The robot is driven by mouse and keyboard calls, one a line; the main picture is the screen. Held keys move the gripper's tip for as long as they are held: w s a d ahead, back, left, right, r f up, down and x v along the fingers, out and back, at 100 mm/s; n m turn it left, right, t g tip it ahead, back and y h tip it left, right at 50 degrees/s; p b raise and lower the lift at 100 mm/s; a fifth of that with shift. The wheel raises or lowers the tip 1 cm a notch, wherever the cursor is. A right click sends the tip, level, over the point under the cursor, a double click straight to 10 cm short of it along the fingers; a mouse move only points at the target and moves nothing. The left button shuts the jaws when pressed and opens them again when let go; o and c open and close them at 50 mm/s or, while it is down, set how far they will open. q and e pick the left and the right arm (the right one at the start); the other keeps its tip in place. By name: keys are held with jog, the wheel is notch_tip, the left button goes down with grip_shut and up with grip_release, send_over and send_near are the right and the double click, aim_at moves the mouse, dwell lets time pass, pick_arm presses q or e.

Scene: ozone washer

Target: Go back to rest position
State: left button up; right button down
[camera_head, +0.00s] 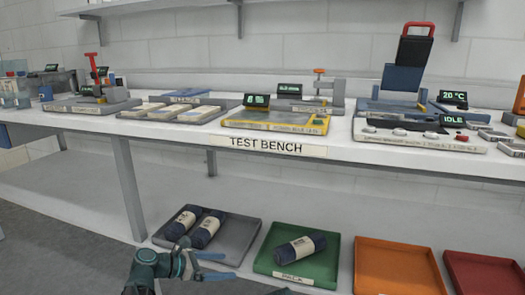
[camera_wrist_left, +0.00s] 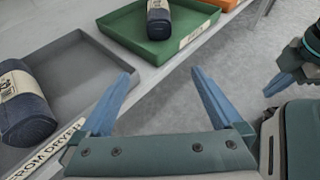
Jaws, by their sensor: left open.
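My left gripper (camera_head: 230,266) is low in front of the lower shelf in the head view, by the front edge of the grey tray. In the left wrist view its two blue fingers (camera_wrist_left: 162,76) are spread apart with nothing between them. A teal part with a blue finger, apparently my right gripper (camera_wrist_left: 283,82), shows at the right edge of the left wrist view. It is cut off, so its opening cannot be judged. It is not visible in the head view.
The grey tray (camera_head: 243,232) holds two dark rolls (camera_head: 206,229); the green tray (camera_head: 328,268) holds one roll (camera_head: 300,248). Orange (camera_head: 399,262) and red (camera_head: 487,272) trays are empty. The test bench (camera_head: 195,137) overhangs behind, carrying devices. Floor (camera_head: 60,245) at left is clear.

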pick_arm(q)
jog(key=s+a+f+m+g+y, duration=0.25)
jog(key=s+f+m+y, duration=0.4)
jog(key=m, duration=0.55)
jog(key=s+a+f+m+g+y, duration=0.25)
jog(key=s+f+m+y, duration=0.45)
jog(key=m, duration=0.4)
jog(key=s+d+r+m+g+p, duration=0.1)
jog(key=s+d+r+m+p, duration=0.1)
jog(key=s+d+r+p, duration=0.35)
jog(key=s+d+r+m+p, duration=0.25)
jog(key=d+r+p, duration=0.35)
jog(key=r+p, duration=0.4)
notch_tip(320, 180, up, 36)
jog(key=p, duration=3.6)
jog(key=shift+w+a, duration=0.15)
jog(key=shift+w, duration=0.25)
